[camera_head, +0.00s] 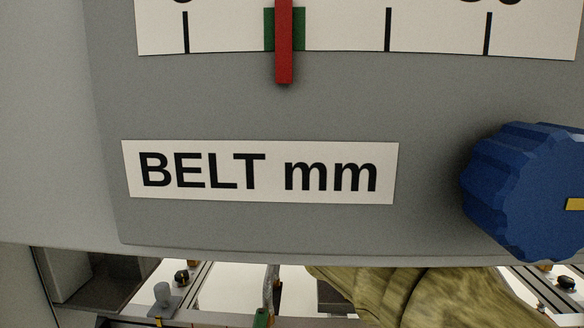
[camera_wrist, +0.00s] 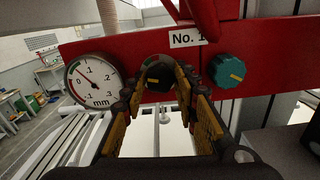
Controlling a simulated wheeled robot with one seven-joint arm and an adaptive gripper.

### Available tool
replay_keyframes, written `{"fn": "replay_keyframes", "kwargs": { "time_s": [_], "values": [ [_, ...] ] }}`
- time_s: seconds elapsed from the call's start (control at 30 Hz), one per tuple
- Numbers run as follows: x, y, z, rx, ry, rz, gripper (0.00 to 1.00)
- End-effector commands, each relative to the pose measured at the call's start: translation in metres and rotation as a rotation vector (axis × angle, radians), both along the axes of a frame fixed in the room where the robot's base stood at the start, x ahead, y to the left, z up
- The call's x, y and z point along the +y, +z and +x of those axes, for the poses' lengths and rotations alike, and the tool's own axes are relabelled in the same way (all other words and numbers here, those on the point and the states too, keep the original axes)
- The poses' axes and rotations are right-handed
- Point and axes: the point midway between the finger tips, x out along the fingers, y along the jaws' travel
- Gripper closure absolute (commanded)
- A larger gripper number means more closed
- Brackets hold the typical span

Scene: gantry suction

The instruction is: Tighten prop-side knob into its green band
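In the wrist view, a dark round knob (camera_wrist: 158,77) with a yellow mark is on a red beam (camera_wrist: 215,62), below the "No. 1" label. A small green patch shows above it. My gripper (camera_wrist: 160,82) has its yellow-and-black fingers on either side of this knob; whether the tips press on it I cannot tell. A round white mm gauge (camera_wrist: 92,88) is to the left, with a thin needle toward the upper left and a green mark near its 0. A teal knob (camera_wrist: 229,69) with a yellow mark is to the right. My gripper is not seen in the head view.
The head view is filled by a grey panel (camera_head: 250,112) with a "BELT mm" label (camera_head: 260,172), a red pointer (camera_head: 284,45) over a green band, and a blue knob (camera_head: 525,190) at right. An olive patterned shape (camera_head: 420,290) shows below. Benches (camera_wrist: 20,105) stand far left.

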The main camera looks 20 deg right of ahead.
Motion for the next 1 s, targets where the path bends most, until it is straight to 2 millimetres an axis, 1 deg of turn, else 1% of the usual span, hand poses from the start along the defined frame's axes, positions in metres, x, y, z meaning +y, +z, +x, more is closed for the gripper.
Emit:
{"fn": "replay_keyframes", "kwargs": {
  "time_s": [0.03,0.3,0.47,0.57,0.8,1.0],
  "values": [
    [0.0001,0.0000,-0.0001,0.000,0.000,0.000,0.81],
    [0.0002,0.0001,-0.0001,0.000,0.000,0.000,0.96],
    [0.0001,-0.0011,-0.0002,-0.010,0.000,0.028,0.96],
    [0.0000,-0.0027,-0.0004,-0.035,0.000,0.097,0.96],
    [-0.0005,-0.0038,-0.0005,-0.107,0.000,0.321,0.96],
    [-0.0004,-0.0013,-0.0003,-0.138,0.000,0.423,0.96]
  ]
}}
